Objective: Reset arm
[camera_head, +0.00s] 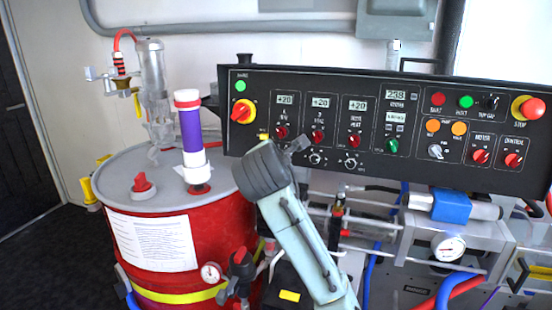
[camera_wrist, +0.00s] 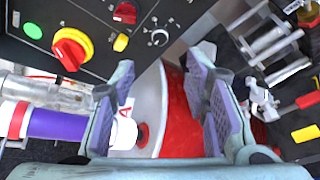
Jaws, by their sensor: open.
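My arm (camera_head: 302,235) reaches up from the bottom of the head view to just below the control panel (camera_head: 390,125). My gripper (camera_head: 292,147) is at the panel's lower left edge in that view, mostly hidden behind my wrist. In the wrist view, my gripper (camera_wrist: 160,100) has its two padded fingers wide apart with nothing between them. Beyond the gap are the red drum and its grey lid. The panel's red and yellow knob (camera_wrist: 70,50) is left of the fingers there.
A red drum (camera_head: 160,250) with a purple and white tube (camera_head: 192,135) and a clear cylinder (camera_head: 152,85) stands left of my arm. Pipes, hoses and a gauge (camera_head: 448,247) crowd the right. Open dark floor (camera_head: 45,260) lies at far left.

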